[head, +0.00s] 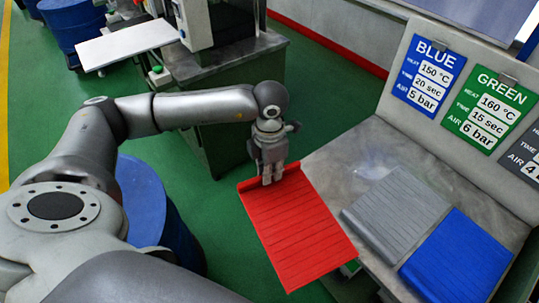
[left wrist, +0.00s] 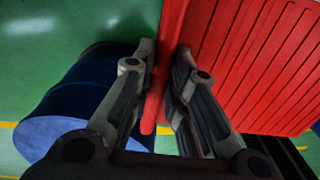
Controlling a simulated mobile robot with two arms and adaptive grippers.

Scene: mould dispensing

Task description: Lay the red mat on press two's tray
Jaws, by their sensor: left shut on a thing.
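The red mat (head: 300,228) is a ribbed sheet with a raised lip along its far edge. My left gripper (head: 272,177) is shut on that lip, and the mat extends from it toward the camera, beside the steel table. In the left wrist view the two fingers (left wrist: 161,65) stand on either side of the red lip, with the ribbed sheet (left wrist: 250,65) to the right. A white tray (head: 125,45) sticks out from a machine at the back left; no number shows on it. My right gripper is not in view.
A grey mat (head: 395,212) and a blue mat (head: 457,257) lie on the steel table (head: 345,165) at right. Signs reading BLUE (head: 430,75) and GREEN (head: 493,108) stand behind. A blue drum (head: 150,205) is beneath my arm. Green floor is open beyond.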

